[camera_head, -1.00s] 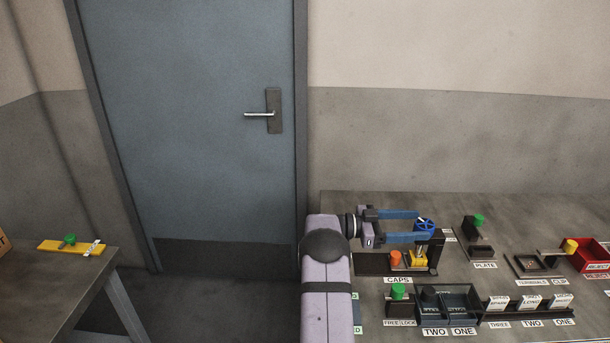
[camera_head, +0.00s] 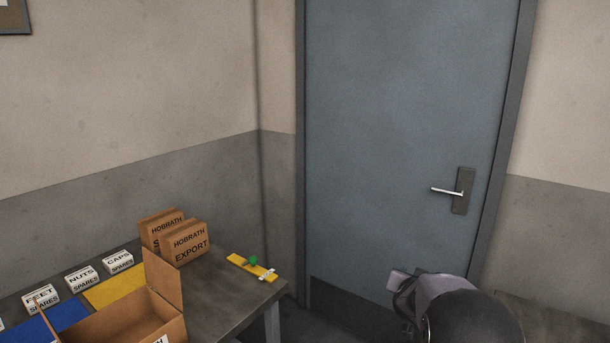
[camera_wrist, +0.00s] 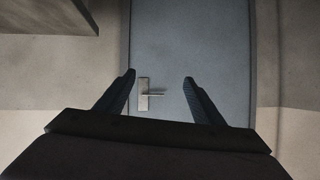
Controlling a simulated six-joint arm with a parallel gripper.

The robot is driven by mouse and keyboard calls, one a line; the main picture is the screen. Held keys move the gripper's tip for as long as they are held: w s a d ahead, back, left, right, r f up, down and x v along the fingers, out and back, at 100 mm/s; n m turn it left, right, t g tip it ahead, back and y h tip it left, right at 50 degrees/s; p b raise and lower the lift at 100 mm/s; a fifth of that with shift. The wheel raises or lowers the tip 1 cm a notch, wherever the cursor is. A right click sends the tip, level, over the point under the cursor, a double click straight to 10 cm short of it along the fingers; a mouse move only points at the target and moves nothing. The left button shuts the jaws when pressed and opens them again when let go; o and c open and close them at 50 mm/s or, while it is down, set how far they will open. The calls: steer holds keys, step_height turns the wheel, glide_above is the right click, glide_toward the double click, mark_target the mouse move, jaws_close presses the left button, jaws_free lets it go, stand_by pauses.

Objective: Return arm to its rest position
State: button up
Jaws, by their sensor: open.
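In the wrist view my gripper (camera_wrist: 159,88) is open, its two dark fingers wide apart with nothing between them. Behind the fingers stands the blue-grey door (camera_wrist: 205,45) with its lever handle (camera_wrist: 152,94). In the head view my arm shows at the bottom right, in front of the door (camera_head: 400,120). The gripper's fingers cannot be made out there.
Another surface (camera_head: 560,320) shows at the lower right. The floor before the door looks clear.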

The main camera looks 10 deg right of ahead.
steer(key=s+a+f+n+g+y+p, duration=0.1)
steer(key=s+a+f+n+y, duration=0.1)
steer(key=s+a, duration=0.35)
steer(key=s+a+f+n+g+y, duration=0.1)
steer(key=s+a+y, duration=0.15)
steer(key=a, duration=0.55)
steer(key=s+a+f+n+g+y+p, duration=0.1)
steer(key=s+a+f+n+y, duration=0.15)
steer(key=a, duration=0.45)
steer(key=s+a+f+n+g, duration=0.1)
steer(key=s+a+g, duration=0.2)
steer(key=s, duration=0.8)
steer(key=s+a+f+n+g+p, duration=0.1)
steer(key=s+a+n+g, duration=0.1)
steer(key=s, duration=1)
steer(key=shift+s+a+g+p, duration=0.25)
steer(key=shift+a+g, duration=0.25)
steer(key=shift+g, duration=0.7)
steer(key=shift+w+f, duration=0.1)
step_height(320, 180, down, 14)
steer(key=b, duration=1.3)
steer(key=shift+r, duration=0.25)
